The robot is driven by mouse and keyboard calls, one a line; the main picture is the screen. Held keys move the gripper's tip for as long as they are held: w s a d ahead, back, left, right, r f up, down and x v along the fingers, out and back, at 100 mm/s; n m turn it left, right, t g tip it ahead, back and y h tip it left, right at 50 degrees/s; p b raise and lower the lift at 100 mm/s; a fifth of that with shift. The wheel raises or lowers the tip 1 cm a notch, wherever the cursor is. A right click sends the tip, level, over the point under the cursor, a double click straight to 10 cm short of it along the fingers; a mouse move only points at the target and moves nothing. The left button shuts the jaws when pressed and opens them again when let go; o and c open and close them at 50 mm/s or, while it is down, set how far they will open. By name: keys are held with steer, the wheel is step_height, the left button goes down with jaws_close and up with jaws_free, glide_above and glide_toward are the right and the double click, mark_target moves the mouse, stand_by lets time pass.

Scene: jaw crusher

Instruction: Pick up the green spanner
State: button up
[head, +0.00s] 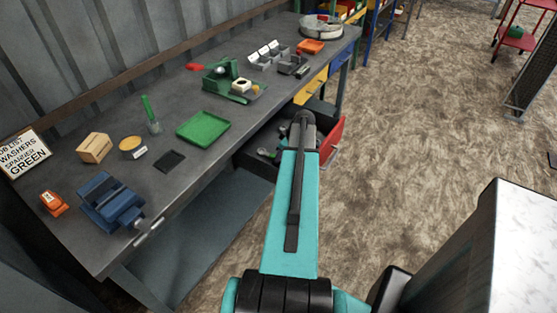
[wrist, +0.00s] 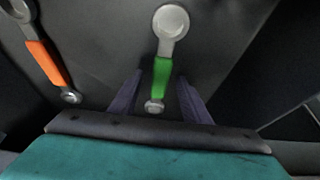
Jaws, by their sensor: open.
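The green spanner (wrist: 161,77) lies on the dark drawer floor in the wrist view, with a grey ring head at the far end and a green grip. My gripper (wrist: 156,78) is open, with one finger on each side of the spanner's near end. I cannot tell how far above the spanner the fingers are. In the head view the open drawer (head: 258,156) is below the bench, and my arm hides part of it. The gripper itself is hidden there.
An orange-gripped spanner (wrist: 46,63) lies to the left in the wrist view. The drawer's red front (head: 333,140) stands out from the bench (head: 190,91). A sign (head: 25,154) reading "spanner green" stands on the bench. A green tray (head: 203,126) and blue vise (head: 107,203) are there too.

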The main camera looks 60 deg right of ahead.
stand_by(0.3)
jaws_close()
steer(key=shift+r, duration=0.25)
steer(key=shift+r+b, duration=0.4)
steer(key=shift+b, duration=0.05)
steer(key=s+b, duration=0.1)
steer(key=s, duration=0.3)
steer(key=shift+s+f+b, duration=0.1)
steer(key=shift+s+b, duration=0.15)
steer(key=shift+b, duration=0.1)
step_height(320, 180, up, 14)
steer(key=b, duration=0.1)
steer(key=shift+w+b, duration=0.25)
steer(key=shift+b, duration=0.05)
